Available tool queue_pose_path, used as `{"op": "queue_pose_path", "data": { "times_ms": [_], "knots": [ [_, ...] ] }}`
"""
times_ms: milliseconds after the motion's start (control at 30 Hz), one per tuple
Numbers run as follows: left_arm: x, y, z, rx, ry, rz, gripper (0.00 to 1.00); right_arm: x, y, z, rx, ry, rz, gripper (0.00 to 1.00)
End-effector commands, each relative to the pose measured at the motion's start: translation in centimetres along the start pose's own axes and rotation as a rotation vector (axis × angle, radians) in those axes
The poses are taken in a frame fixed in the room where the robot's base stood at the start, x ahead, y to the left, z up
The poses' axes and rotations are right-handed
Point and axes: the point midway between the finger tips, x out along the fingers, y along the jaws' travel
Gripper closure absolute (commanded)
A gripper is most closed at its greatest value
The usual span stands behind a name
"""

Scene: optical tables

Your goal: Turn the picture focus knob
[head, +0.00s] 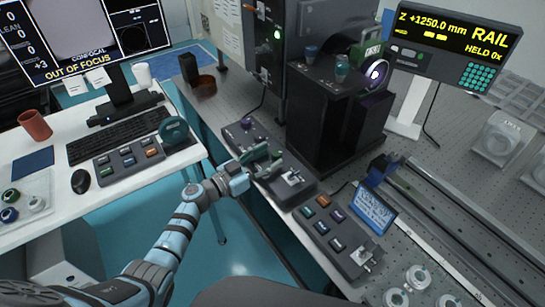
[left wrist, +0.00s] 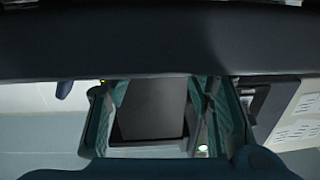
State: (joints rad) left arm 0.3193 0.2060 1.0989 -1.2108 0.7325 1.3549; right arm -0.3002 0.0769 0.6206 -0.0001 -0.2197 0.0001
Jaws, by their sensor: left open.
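The monitor (head: 95,35) at the upper left reads CONFOCAL and OUT OF FOCUS. A long dark control box (head: 232,137) lies along the near edge of the optical table, with a purple knob (head: 246,122) at its far end and a metal lever switch (head: 292,178) at its near end. No label marks the picture focus knob. My left gripper (head: 262,155) is over the middle of this box, open, and covers what is under it. In the left wrist view my left gripper (left wrist: 163,118) shows its fingers spread, with a dark block between them in the picture; contact cannot be told. My right gripper is not seen.
A second button box (head: 345,245) and a small blue-lit display (head: 373,209) stand nearer me. Tall dark instruments (head: 325,105) rise behind the control box. A rail (head: 445,215) runs at right. The white desk (head: 125,187) holds a keyboard, a mouse and a teal disc (head: 173,130).

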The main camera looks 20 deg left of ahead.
Motion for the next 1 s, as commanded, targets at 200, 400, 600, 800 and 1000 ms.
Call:
{"op": "queue_pose_path", "data": {
  "times_ms": [200, 400, 600, 800, 1000],
  "knots": [
    [2.1, 0.0, 0.1, 0.0, -0.001, -0.001, 0.52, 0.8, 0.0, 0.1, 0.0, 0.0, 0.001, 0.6],
    [2.3, 0.0, 0.0, 0.001, -0.001, -0.001, 0.52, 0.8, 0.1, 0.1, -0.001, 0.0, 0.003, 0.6],
    [2.3, 0.0, 0.0, 0.001, -0.001, -0.001, 0.71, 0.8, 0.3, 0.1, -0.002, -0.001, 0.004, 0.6],
    [2.3, 0.0, 0.0, 0.001, -0.001, -0.001, 1.0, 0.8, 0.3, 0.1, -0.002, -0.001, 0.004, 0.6],
    [2.4, -0.4, 0.4, 0.004, -0.001, 0.111, 1.0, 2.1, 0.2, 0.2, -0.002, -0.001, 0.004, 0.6]
  ]
}}
